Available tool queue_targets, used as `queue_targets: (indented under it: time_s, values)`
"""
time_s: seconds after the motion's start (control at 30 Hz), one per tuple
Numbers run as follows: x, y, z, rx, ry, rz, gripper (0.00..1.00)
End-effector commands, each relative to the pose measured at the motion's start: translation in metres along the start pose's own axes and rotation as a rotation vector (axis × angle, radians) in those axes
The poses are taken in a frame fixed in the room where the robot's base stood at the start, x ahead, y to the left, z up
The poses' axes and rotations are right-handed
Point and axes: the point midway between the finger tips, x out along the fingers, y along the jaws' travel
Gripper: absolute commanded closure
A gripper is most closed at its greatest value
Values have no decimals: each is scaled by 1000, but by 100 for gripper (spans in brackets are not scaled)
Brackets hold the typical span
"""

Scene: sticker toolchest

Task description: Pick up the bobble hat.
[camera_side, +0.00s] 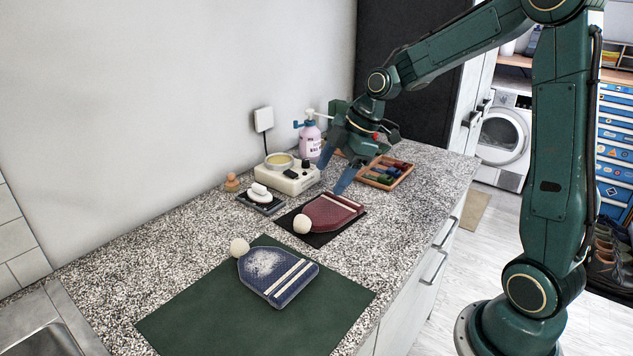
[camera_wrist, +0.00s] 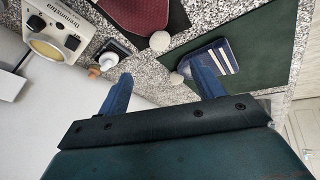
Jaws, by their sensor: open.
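Two bobble hats lie flat on the counter. A blue hat (camera_side: 278,272) with cream stripes, a pale worn patch and a cream bobble lies on a green mat (camera_side: 200,318). A dark red hat (camera_side: 331,212) with a cream stripe and bobble lies on a black mat (camera_side: 315,238). My gripper (camera_side: 332,178) is open and empty, above the counter behind the red hat. In the wrist view, my gripper's blue fingers (camera_wrist: 162,88) are spread apart; the right finger partly covers the blue hat (camera_wrist: 222,58), and the red hat (camera_wrist: 140,14) is at the top edge.
Near the wall stand a cream device (camera_side: 292,178) with a round dish, a pink pump bottle (camera_side: 310,140) and a wooden stamp (camera_side: 231,182). A small dark tray (camera_side: 266,208) holds a white item. A wooden tray (camera_side: 402,177) holds coloured pieces. A sink (camera_side: 35,325) is at lower left.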

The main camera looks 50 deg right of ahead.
Motion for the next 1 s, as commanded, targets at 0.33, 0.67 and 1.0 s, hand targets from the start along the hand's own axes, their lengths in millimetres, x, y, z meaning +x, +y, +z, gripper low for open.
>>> queue_targets:
  time_s: [0.33, 0.67, 1.0]
  values:
    - [38, -1, 0, 2, -1, -5, 33]
    - [78, -1, 0, 1, 0, -4, 33]
    - [85, -1, 0, 1, -1, -1, 33]
